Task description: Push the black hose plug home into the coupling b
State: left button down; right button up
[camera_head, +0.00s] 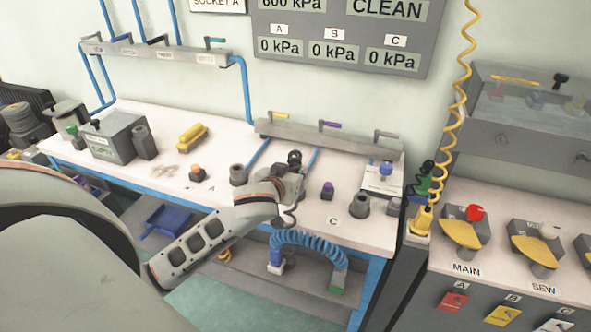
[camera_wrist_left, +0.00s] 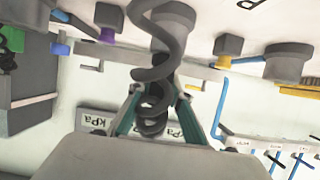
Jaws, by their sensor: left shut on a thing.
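My left gripper (camera_head: 288,182) is over the middle of the bench and is shut on the black hose plug (camera_head: 295,158). In the left wrist view its two fingers (camera_wrist_left: 158,100) close around the plug, and the black coiled hose (camera_wrist_left: 155,72) hangs across in front of it. A grey round coupling (camera_wrist_left: 172,14), apparently coupling b, is straight beyond the coil in the wrist view. In the head view my gripper hides this coupling. I cannot tell whether the plug touches it or how deep it sits. My right gripper is not in view.
A purple plug (camera_head: 327,190) and coupling C (camera_head: 360,204) stand to the right. A valve rail (camera_head: 350,142) runs behind. A blue coiled hose (camera_head: 305,240) hangs below the front edge.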

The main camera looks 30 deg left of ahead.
pick_arm(q)
jog(key=shift+f, duration=0.1)
jog(key=c, duration=1.8)
grip_release()
jog(key=shift+o, duration=0.2)
jog(key=v, duration=1.2)
